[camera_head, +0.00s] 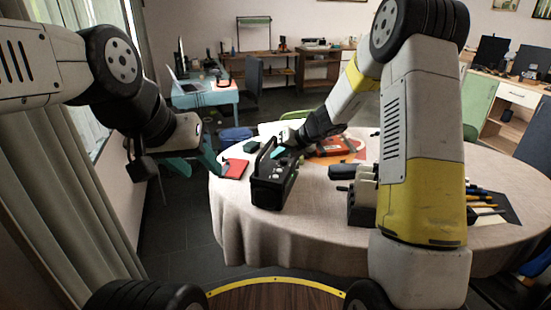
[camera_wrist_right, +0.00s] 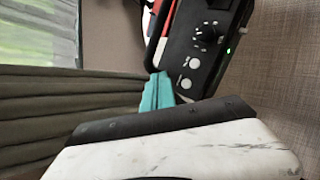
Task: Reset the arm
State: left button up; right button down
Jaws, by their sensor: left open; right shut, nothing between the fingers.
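My left arm comes in from the left, and its open gripper (camera_head: 200,160) with teal fingers hangs at the left edge of the round table (camera_head: 240,235), empty. My right arm reaches over the table. Its shut gripper (camera_head: 280,153) is beside the upper part of a black radio-like device (camera_head: 268,192) with a handle. In the right wrist view the teal fingers (camera_wrist_right: 158,92) are together with nothing between them, close to the device's knobbed face (camera_wrist_right: 205,50). I cannot tell whether they touch it.
A red book (camera_head: 235,168) lies near the left table edge. An orange-red item (camera_head: 332,148) lies behind the right gripper. A dark block-like object (camera_head: 362,205) stands partly behind my right arm, with pens (camera_head: 484,198) further right. The front tablecloth is clear.

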jog(key=s+d+r+n+h, duration=0.1)
jog(key=s+d+r+n, duration=0.1)
jog(key=s+r+n, duration=0.65)
jog(key=s+d+r+n, duration=0.2)
jog(key=s+r+n, duration=0.6)
jog(key=n, duration=0.1)
jog(key=s+d+n+h, duration=0.1)
jog(key=s+d+n, duration=0.2)
jog(key=s+n, duration=0.2)
jog(key=s+d+r+n+h, duration=0.1)
jog(key=s+d+n, duration=0.2)
jog(key=s+n, duration=0.3)
jog(key=s+d+n+h, duration=0.2)
jog(key=s+d+n, duration=0.1)
jog(key=s+n, duration=0.3)
jog(key=shift+s+d+r+t, duration=0.25)
jog(key=shift+s+r+t, duration=0.15)
jog(key=shift+s, duration=0.35)
